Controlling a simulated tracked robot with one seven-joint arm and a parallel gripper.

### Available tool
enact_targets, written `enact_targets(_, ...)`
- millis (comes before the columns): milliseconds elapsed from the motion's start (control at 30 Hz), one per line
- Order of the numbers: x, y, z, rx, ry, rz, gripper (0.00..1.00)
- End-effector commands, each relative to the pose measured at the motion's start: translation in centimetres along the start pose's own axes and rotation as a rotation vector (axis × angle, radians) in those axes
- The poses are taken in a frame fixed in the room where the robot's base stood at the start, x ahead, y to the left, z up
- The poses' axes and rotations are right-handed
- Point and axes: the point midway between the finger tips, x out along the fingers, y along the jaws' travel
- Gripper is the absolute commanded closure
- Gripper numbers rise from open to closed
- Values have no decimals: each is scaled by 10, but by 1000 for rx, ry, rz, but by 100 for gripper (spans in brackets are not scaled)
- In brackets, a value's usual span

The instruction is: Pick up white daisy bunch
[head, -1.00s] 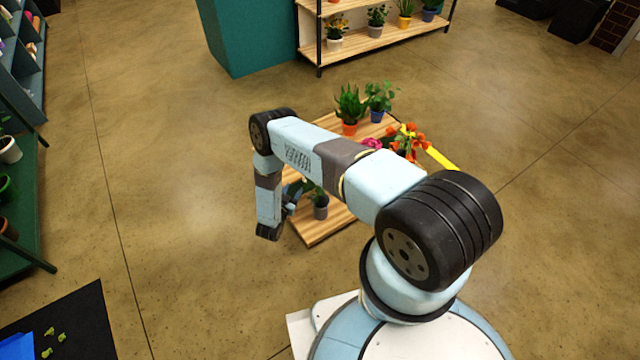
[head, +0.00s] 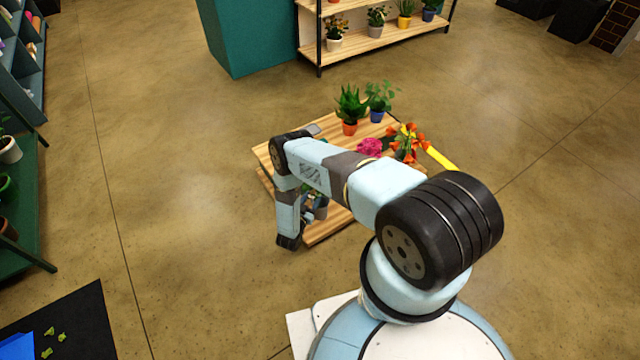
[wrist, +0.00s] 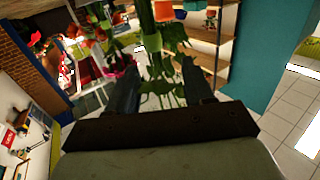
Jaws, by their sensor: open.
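I cannot make out a white daisy bunch in either view; my arm hides part of the table. My gripper (wrist: 160,68) is open in the wrist view, with green leaves and stems (wrist: 163,85) showing between and beyond its fingers. I cannot tell whether they touch it. In the head view my gripper (head: 318,208) is partly hidden behind my wrist, by the near left part of the wooden table (head: 330,228).
On the table stand an aloe in an orange pot (head: 349,128) and a plant in a blue pot (head: 377,116). A pink bunch (head: 369,147) and an orange-red bunch (head: 408,143) are at its right. Shelves (head: 375,38) stand behind; open floor surrounds the table.

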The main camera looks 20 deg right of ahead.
Motion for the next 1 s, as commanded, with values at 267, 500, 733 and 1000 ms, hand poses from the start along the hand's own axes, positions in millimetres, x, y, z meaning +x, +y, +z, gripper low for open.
enact_targets(267, 18, 2, 1, 0, 0, 1, 48)
enact_targets(500, 49, 5, 4, 1, 0, 1, 48)
enact_targets(733, 63, 4, 4, 0, -1, 0, 48)
enact_targets(1000, 62, 4, 4, 0, -1, -1, 63)
